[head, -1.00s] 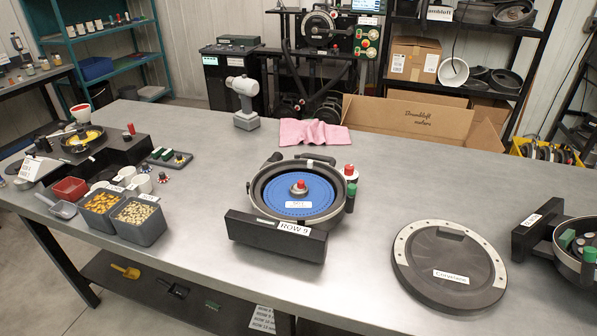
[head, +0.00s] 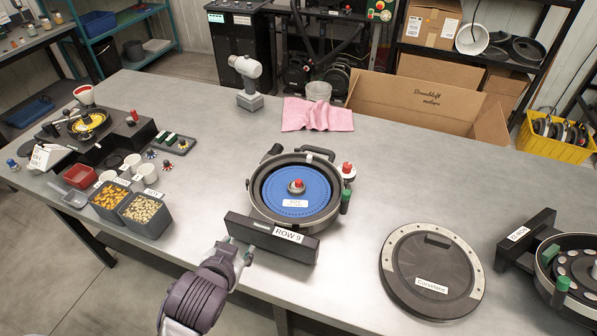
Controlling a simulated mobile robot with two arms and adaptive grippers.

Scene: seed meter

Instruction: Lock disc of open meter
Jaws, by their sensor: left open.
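The open meter is a dark round housing (head: 252,205) on the table, with a black block labelled ROW 9 (head: 270,240) on its front. A blue disc (head: 318,191) lies inside it, with a white label and a red-topped hub (head: 297,185) at its centre. A red knob (head: 347,168) and a green handle (head: 345,202) sit at the housing's right side. My left gripper (head: 240,250) is at the near left of the ROW 9 block, open; it looks empty. Whether it touches the block cannot be told. My right gripper is out of view.
A round dark lid (head: 405,255) lies right of the meter. Another meter (head: 535,250) stands at the right edge. Seed bins (head: 145,215) are at the left. A pink cloth (head: 317,115) and a cardboard box (head: 430,115) are behind. Clear tabletop surrounds the meter.

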